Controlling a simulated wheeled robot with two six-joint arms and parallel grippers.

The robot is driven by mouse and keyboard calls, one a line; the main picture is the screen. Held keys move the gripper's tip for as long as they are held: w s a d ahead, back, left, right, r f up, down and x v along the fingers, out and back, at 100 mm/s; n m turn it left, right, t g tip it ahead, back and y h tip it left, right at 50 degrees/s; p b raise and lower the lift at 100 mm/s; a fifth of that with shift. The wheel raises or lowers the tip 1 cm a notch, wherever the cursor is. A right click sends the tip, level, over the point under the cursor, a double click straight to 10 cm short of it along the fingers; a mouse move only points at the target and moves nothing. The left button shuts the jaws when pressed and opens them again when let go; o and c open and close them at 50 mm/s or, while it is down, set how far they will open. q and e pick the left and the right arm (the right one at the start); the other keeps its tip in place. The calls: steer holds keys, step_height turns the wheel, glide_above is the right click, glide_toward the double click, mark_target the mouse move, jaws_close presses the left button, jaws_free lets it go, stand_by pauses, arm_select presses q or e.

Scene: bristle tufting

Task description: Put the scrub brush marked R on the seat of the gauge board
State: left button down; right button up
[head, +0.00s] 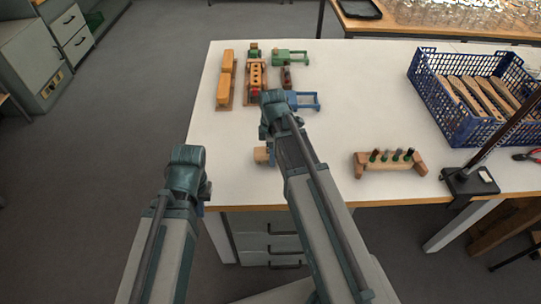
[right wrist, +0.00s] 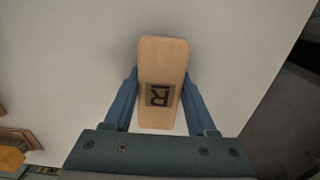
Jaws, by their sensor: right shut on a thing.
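A pale wooden scrub brush marked R (right wrist: 161,82) is between the blue fingers of my right gripper (right wrist: 158,100), above the white table. In the head view my right gripper is mostly hidden under its own wrist; a pale wooden block (head: 262,155) shows just left of it, seemingly the same brush. My left gripper (head: 200,207) hangs beside the table's front left, largely hidden by its wrist. I cannot tell for certain which fixture is the gauge board; a wooden board with a row of dark holes and a red part (head: 256,78) lies at the back left of the table.
Long orange blocks on a wooden base (head: 226,85), a green frame (head: 291,57) and a blue frame (head: 305,100) lie near the board. The table's middle is clear.

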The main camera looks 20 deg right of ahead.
steer(key=shift+f, duration=0.1)
steer(key=o, duration=0.9)
steer(key=shift+f, duration=0.1)
steer(key=shift+c, duration=0.2)
steer(key=o, duration=0.5)
steer(key=shift+c, duration=0.2)
